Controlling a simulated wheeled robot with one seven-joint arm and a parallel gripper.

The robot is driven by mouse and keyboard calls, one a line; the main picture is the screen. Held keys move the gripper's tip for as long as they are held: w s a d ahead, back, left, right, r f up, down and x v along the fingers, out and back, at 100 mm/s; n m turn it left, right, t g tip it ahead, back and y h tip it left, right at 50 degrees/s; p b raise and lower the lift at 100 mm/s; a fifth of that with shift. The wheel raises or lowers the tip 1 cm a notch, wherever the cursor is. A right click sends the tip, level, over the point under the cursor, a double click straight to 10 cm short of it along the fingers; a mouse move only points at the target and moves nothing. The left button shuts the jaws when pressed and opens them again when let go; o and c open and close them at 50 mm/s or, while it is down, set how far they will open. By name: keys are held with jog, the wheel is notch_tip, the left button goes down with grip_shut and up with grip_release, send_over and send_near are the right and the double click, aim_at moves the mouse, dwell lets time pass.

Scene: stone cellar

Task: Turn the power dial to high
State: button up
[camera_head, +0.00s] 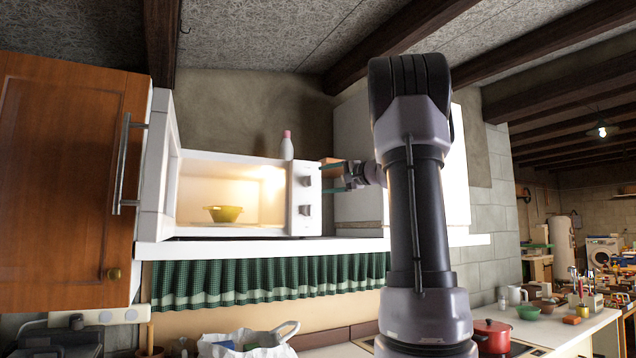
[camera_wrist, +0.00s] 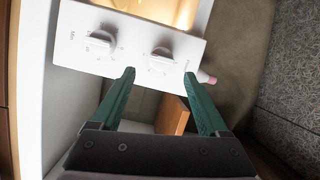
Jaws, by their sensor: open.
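The white microwave (camera_head: 235,160) stands on a shelf with its door open and its inside lit. Its control panel (camera_head: 293,228) carries two white dials. The power dial (camera_head: 306,181) is the upper one; in the wrist view it is the right-hand dial (camera_wrist: 162,58), beside lettering that seems to read "Power". The lower dial (camera_head: 306,209) is on the left in the wrist view (camera_wrist: 103,42), beside "Min". My gripper (camera_head: 322,178) is open and empty, its green fingers (camera_wrist: 159,74) pointing at the panel, either side of the power dial in the picture. Contact cannot be seen.
A yellow bowl (camera_head: 225,213) is inside the microwave. A pink-capped bottle (camera_head: 287,146) stands on top. A wooden object (camera_wrist: 172,115) is behind the fingers. A white cabinet (camera_head: 357,130) is to the right, and a green curtain (camera_head: 262,279) hangs below the shelf.

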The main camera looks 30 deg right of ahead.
jog(key=v, duration=0.5)
jog(key=shift+s+d, duration=0.1)
jog(key=shift+s, duration=0.05)
jog(key=s+a+f+n+g, duration=0.25)
jog(key=s+a+f, duration=0.25)
jog(key=a, duration=0.3)
jog(key=s+a+f+n+g, duration=0.1)
jog(key=s+a+f+g, duration=0.35)
jog(key=a, duration=0.45)
jog(key=s+a+f+n+g+h, duration=0.1)
jog(key=s+a+f+n+h, duration=0.1)
jog(key=s+f, duration=0.6)
jog(key=s+a+f+n+g+h, duration=0.1)
jog(key=s+a+f, duration=0.3)
jog(key=s+f, duration=0.4)
jog(key=shift+s+f+n+g+h, duration=0.3)
jog(key=shift+s+f+n+h, duration=0.2)
jog(key=shift+h, duration=0.2)
jog(key=shift+w+a, duration=0.1)
jog(key=shift+a, duration=0.05)
